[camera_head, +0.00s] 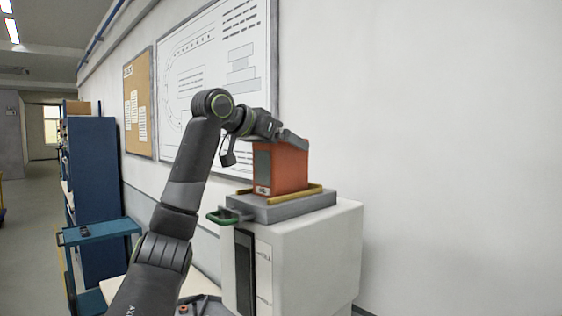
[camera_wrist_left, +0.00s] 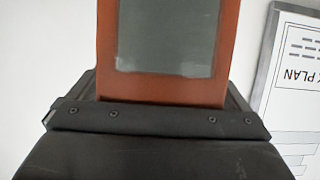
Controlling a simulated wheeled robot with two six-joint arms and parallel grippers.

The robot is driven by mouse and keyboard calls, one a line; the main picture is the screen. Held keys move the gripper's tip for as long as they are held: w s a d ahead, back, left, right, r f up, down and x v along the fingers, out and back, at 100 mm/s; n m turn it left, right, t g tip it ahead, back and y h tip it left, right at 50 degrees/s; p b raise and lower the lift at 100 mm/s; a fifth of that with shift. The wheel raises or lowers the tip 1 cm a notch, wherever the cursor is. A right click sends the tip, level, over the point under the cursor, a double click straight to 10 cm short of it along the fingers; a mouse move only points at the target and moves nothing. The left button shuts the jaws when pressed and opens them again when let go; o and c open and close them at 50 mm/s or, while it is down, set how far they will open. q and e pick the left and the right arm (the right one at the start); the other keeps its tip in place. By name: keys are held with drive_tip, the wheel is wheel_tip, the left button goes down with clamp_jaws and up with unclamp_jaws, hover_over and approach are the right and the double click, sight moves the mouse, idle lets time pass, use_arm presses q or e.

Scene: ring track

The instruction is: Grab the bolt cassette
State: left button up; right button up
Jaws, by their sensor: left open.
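The bolt cassette (camera_head: 288,168) is an orange-red box with a dark grey panel and a small label low on its front. It stands upright in a grey dock with a yellow rim (camera_head: 290,202) on top of a white cabinet (camera_head: 315,250). My left gripper (camera_head: 292,138) is open at the cassette's top edge. In the left wrist view the cassette (camera_wrist_left: 105,50) fills the middle, its end at the dark gripper body (camera_wrist_left: 160,118); contact cannot be told. My right gripper is not in view.
A green handle (camera_head: 222,216) sticks out from the dock's left side. A blue shelf unit (camera_head: 95,180) and a blue tray (camera_head: 100,233) stand to the left. A whiteboard (camera_head: 222,75) hangs behind my arm. The wall at right is bare.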

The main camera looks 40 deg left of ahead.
use_arm(q)
drive_tip(key=shift+w, duration=0.15)
drive_tip(key=shift+c, duration=1.3)
drive_tip(key=c, duration=1.2)
drive_tip(key=shift+r, duration=0.1)
